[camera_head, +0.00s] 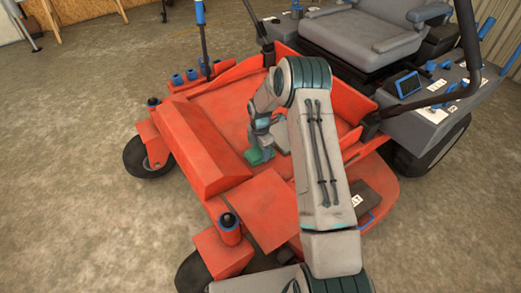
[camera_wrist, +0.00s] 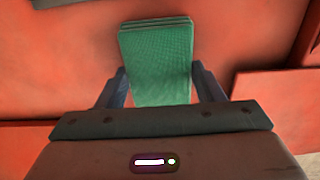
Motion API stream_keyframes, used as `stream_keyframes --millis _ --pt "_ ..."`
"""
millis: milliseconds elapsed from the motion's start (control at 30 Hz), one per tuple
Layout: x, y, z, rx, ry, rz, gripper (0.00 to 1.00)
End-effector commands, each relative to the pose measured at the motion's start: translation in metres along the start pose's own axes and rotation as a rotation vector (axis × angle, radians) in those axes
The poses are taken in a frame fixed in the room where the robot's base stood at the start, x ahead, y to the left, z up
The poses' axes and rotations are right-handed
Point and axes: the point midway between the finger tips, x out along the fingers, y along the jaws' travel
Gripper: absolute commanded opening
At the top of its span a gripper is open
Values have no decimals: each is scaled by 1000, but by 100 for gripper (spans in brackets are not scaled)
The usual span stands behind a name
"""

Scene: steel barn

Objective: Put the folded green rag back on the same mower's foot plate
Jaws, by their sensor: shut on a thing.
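The folded green rag (camera_wrist: 156,62) is between the two fingers of my gripper (camera_wrist: 156,88) in the wrist view. The gripper is shut on it, one finger at each side. Layered folds show at the rag's far edge. In the head view the rag (camera_head: 258,155) shows as a small green patch under my gripper (camera_head: 262,145). It is over the red foot plate (camera_head: 222,103) of the mower. I cannot tell whether the rag touches the plate. My arm hides part of the plate.
The mower's grey seat (camera_head: 350,40) is behind the foot plate. A raised red front panel (camera_head: 195,145) borders the plate on the near left. A dark control console (camera_head: 430,90) is at right. Open concrete floor (camera_head: 80,90) lies at left.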

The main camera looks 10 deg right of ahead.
Motion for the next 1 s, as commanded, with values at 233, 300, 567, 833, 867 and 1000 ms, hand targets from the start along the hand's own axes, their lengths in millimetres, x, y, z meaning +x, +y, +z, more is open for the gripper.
stream_keyframes --millis 233,300,567,833,867,1000 --pt "3 0 0 0 0 0 83" --pt "3 0 0 0 0 0 83" --pt "-3 0 0 0 0 0 83" --pt "-54 0 1 2 -2 4 83" --pt "-61 0 1 1 -1 3 83" --pt "-89 0 1 1 -1 1 83"
